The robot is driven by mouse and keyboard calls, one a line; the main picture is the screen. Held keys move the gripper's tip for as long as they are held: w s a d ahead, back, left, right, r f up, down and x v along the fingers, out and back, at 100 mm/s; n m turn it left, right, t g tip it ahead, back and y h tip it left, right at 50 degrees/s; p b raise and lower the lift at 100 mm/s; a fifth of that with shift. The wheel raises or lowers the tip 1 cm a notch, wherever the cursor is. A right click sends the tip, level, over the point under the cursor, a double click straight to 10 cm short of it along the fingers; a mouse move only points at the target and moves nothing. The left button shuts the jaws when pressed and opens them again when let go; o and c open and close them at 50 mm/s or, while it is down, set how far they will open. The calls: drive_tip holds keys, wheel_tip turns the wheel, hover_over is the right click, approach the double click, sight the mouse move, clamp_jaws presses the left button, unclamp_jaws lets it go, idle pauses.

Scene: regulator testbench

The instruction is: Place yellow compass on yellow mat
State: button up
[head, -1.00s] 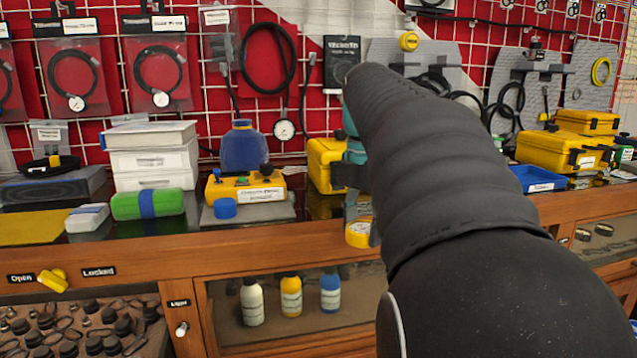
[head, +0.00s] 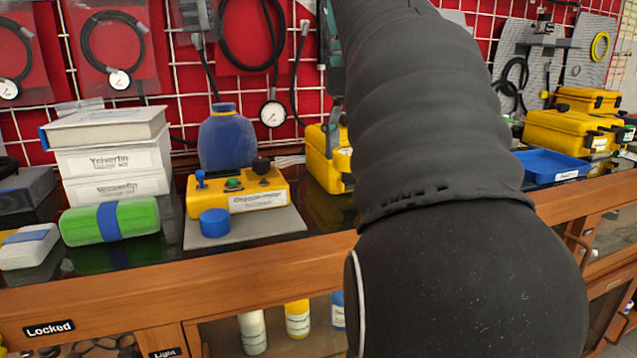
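My gripper (head: 334,88) is mostly hidden behind my thick black arm; only a narrow teal and dark strip shows at the arm's left edge, in front of the wall grid. I cannot see its fingertips or whether they hold anything. The yellow compass cannot be made out now; a small round yellow thing showed at the gripper a second ago. The yellow mat is out of view, past the left edge of the picture.
The wooden bench (head: 150,278) carries white boxes (head: 112,160), a green roll (head: 110,220), a yellow control box (head: 236,192), a blue cap (head: 214,223), a blue flask (head: 227,138), yellow cases (head: 570,130) and a blue tray (head: 551,167). Gauges hang on the red wall.

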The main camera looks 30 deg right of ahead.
hover_over(311, 205)
wheel_tip(311, 205, down, 6)
drive_tip(key=shift+f, duration=0.2)
drive_tip(key=shift+f+b, duration=0.65)
drive_tip(key=shift+f, duration=1.3)
drive_tip(key=shift+f, duration=0.15)
drive_tip(key=o, duration=0.9)
